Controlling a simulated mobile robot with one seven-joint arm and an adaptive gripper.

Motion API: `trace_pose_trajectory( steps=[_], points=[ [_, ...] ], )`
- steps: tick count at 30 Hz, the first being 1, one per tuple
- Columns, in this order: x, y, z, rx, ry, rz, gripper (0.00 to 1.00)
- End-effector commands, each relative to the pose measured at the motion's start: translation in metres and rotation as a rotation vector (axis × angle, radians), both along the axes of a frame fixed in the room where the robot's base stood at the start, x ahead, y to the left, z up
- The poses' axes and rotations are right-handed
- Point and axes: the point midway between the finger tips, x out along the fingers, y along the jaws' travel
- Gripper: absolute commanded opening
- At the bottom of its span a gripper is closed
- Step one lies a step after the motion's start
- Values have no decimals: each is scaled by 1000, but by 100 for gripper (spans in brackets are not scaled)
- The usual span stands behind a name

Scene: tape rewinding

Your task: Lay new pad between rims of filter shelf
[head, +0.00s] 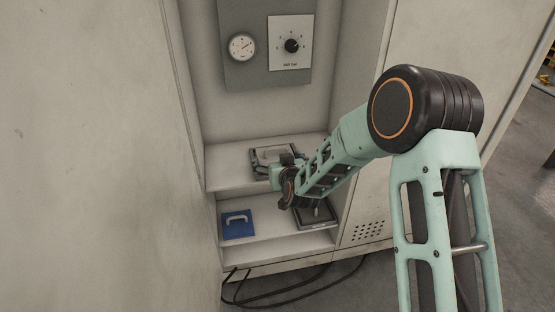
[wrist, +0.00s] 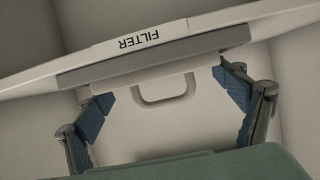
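My gripper (wrist: 168,108) is open, its two blue-padded fingers wide apart, in front of the upper shelf (head: 222,172). A pale U-shaped handle (wrist: 165,100) shows between the fingers, and neither finger touches it. A grey rim (wrist: 152,52) runs beside it, along the shelf edge with an upside-down FILTER label (wrist: 139,43). In the head view a pale pad in a dark frame (head: 272,153) lies on the upper shelf, partly hidden by my gripper. A blue pad with a white handle (head: 238,224) lies on the lower shelf, at the left. Which pad is new is not marked.
A dark-rimmed tray (head: 317,222) sits on the lower shelf at the right, partly covered by my arm. A panel with a gauge (head: 241,47) and a knob (head: 292,46) hangs above. Niche walls close in on both sides. Black cables (head: 290,291) lie on the floor.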

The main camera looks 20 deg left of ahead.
Motion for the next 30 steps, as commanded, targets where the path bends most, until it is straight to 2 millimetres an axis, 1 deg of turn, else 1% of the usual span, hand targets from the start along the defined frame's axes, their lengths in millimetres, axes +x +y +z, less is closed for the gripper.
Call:
trace_pose_trajectory(
  steps=[1, 2, 3, 12, 16, 19, 20, 30],
  points=[
    [0, 0, 1, 0, 0, 0, 96],
    [0, 0, 1, 0, 0, 0, 99],
    [0, 0, 1, 0, 0, 0, 100],
    [0, 0, 2, 1, -1, 0, 100],
    [0, 0, 9, 1, -1, 0, 100],
    [0, 0, 19, 1, -1, -1, 100],
    [-5, -3, 19, 0, 0, 0, 100],
    [-60, -37, 44, -1, 0, 0, 100]
  ],
)
